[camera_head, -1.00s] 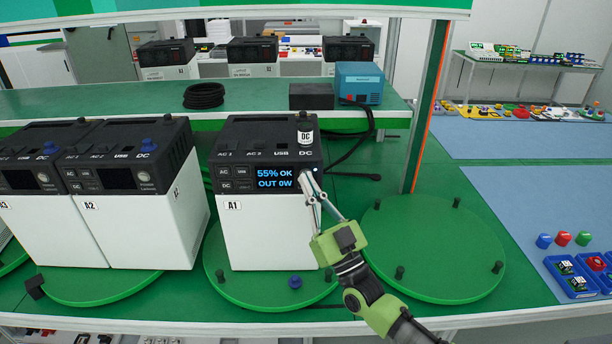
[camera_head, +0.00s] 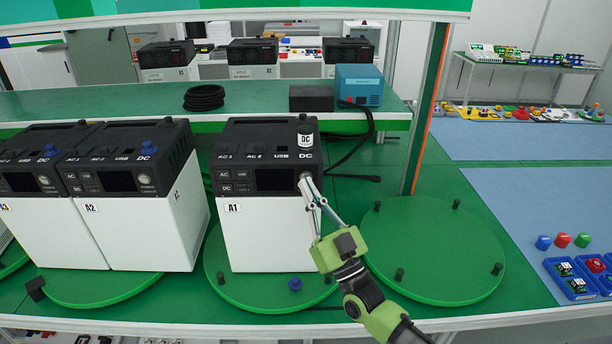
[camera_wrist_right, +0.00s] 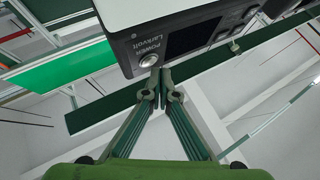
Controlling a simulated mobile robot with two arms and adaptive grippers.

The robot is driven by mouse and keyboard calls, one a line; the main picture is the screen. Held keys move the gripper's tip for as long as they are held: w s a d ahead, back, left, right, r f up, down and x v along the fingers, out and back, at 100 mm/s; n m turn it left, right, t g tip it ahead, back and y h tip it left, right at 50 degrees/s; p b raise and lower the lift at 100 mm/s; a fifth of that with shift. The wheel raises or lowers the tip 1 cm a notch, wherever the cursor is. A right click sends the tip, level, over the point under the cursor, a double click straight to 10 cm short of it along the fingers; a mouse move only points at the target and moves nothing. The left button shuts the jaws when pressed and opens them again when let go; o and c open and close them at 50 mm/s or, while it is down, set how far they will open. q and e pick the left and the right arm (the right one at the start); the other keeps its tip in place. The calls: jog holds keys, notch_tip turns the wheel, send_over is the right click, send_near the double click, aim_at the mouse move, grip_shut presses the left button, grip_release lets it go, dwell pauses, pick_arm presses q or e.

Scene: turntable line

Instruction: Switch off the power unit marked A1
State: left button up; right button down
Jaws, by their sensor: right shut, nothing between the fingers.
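The power unit A1 (camera_head: 265,230) stands on a green round turntable (camera_head: 230,290), a white box with a black top and front panel. Its display (camera_head: 274,180) is dark. A plug marked DC (camera_head: 305,135) stands in its top right. My right gripper (camera_head: 304,179) is shut and empty, its fingertips at the right end of the front panel. In the right wrist view the fingertips (camera_wrist_right: 162,75) are just below the round power button (camera_wrist_right: 149,60); whether they touch it I cannot tell. My left gripper is not in view.
Unit A2 (camera_head: 135,225) and another unit stand close on the left. An empty turntable (camera_head: 430,250) lies to the right. A blue cap (camera_head: 295,283) lies on A1's turntable. A black cable (camera_head: 350,155) runs behind A1.

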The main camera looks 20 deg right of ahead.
jog(key=shift+s, duration=0.15)
jog(key=s+p, duration=0.1)
jog(key=s, duration=0.1)
jog(key=s+a+p, duration=0.1)
jog(key=s, duration=0.1)
jog(key=shift+s+a, duration=0.2)
jog(key=shift+s, duration=0.2)
dwell(0.6)
